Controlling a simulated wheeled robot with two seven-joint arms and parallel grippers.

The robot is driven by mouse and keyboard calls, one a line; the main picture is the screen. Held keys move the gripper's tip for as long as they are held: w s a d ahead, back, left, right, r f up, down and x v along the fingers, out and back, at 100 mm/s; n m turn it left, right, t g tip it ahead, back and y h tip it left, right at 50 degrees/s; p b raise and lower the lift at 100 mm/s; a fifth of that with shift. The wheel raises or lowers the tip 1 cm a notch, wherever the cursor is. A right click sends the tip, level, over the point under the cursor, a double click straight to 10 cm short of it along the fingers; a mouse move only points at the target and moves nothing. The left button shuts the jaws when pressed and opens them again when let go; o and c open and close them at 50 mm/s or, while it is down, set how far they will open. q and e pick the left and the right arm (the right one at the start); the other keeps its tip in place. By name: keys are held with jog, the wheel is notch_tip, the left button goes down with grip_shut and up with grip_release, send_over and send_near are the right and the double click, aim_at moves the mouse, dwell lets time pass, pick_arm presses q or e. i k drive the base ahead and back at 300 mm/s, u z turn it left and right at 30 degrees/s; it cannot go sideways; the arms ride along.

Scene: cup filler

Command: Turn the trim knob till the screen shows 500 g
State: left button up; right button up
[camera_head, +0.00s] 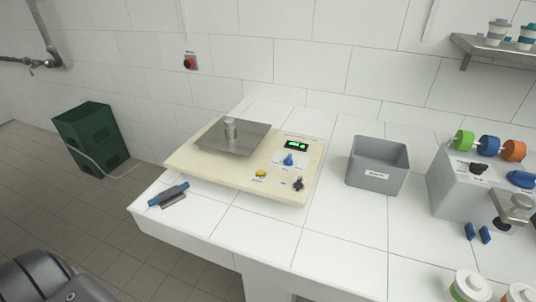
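A cream scale unit (215,165) stands on the white tiled counter. Its small black screen (296,145) shows green digits too small to read. A blue knob (288,160) sits below the screen, and a black knob (298,184) sits lower at the front right of the panel. Their labels are too small to read, so I cannot tell which is the trim knob. A yellow button (261,174) is left of the black knob. A metal weight (230,128) stands on the steel weighing plate (243,145). Neither gripper shows.
A grey labelled bin (376,181) stands right of the scale. A grey machine (452,196) with coloured rolls is at far right, with white cups (470,288) in front. A blue-handled tool (169,194) lies near the left counter edge. Counter between bin and front edge is clear.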

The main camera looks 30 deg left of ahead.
aim_at(288, 162)
jog(key=z, duration=2.8)
jog(key=k, duration=0.85)
jog(key=u, duration=2.15)
